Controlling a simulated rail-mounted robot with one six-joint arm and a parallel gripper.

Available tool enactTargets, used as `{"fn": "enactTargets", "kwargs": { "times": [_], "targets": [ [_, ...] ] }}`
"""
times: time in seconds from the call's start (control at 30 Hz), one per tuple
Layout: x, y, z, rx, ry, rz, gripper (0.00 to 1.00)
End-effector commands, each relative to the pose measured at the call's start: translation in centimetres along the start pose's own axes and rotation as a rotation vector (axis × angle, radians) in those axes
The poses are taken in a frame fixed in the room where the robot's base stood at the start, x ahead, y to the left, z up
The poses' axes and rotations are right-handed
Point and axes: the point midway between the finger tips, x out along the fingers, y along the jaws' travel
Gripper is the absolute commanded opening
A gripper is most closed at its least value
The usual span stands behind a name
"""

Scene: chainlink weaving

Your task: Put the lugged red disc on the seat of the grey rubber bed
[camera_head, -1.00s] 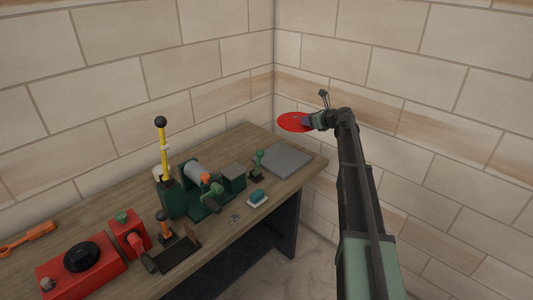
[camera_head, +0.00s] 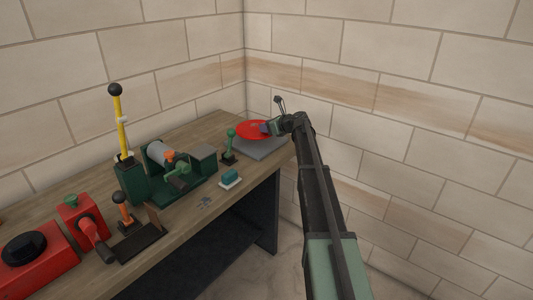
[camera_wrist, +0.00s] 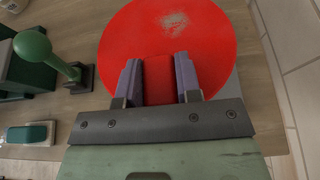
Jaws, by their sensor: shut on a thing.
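The red disc (camera_head: 252,129) is held flat by my gripper (camera_head: 268,128) over the grey rubber bed (camera_head: 262,149) at the far right end of the bench. In the wrist view the disc (camera_wrist: 170,30) fills the top middle, and my gripper (camera_wrist: 158,80) is shut on its lug, one purple-grey finger on each side. The disc hides much of the bed, including any seat; a strip of the bed (camera_wrist: 234,85) shows at its right. I cannot tell whether the disc touches the bed.
A green ball-topped lever (camera_head: 230,143) stands just left of the bed. A teal block on a pale base (camera_head: 231,178) lies near the front edge. A green machine (camera_head: 165,180), a yellow lever (camera_head: 122,125) and a red box (camera_head: 38,268) stand further left. Brick walls close the corner behind.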

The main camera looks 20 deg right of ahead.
Motion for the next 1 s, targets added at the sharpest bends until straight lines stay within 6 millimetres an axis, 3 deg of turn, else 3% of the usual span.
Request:
{"fn": "enactTargets", "kwargs": {
  "times": [0.03,0.23,0.43,0.83,0.87,1.0],
  "targets": [
    [0.5,0.0,-1.1,0.001,-0.001,0.000,0.00],
    [0.6,0.0,-1.4,0.001,-0.001,0.000,0.00],
    [2.1,0.0,-5.0,0.001,-0.002,0.000,0.00],
    [2.1,0.0,-5.1,0.001,-0.002,0.000,0.00],
    [2.0,0.0,-5.0,0.000,0.000,0.000,0.36],
    [2.0,0.0,-4.9,0.000,0.000,0.000,0.57]
  ]
}}
